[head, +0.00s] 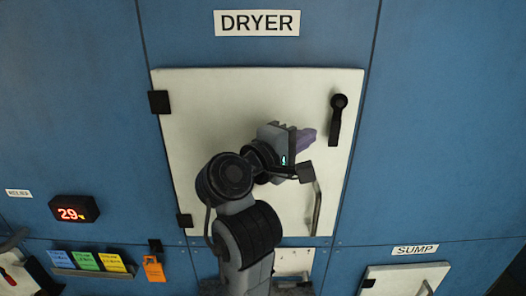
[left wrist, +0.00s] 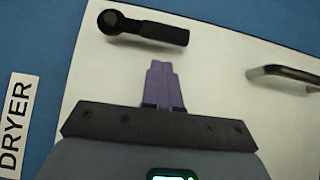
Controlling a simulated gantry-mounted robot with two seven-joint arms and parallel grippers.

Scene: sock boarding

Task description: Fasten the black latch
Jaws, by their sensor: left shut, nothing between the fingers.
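The black latch (head: 337,118) is at the upper right of the white dryer door (head: 200,105). In the head view its round pivot is at the top and its lever hangs down along the door's right side. It also shows in the left wrist view (left wrist: 148,26), near the top. My left gripper (head: 312,138) has purple fingers, shut and empty, in front of the door and to the left of the latch lever. In the left wrist view the fingertips (left wrist: 161,66) point toward the latch, with a gap in the picture. My right gripper is not in view.
A metal door handle (head: 318,208) is below the latch. Black hinges (head: 159,102) are on the door's left edge. A DRYER sign (head: 257,22) is above. A red display (head: 74,209), coloured cards (head: 87,261) and a SUMP panel (head: 405,279) are lower down.

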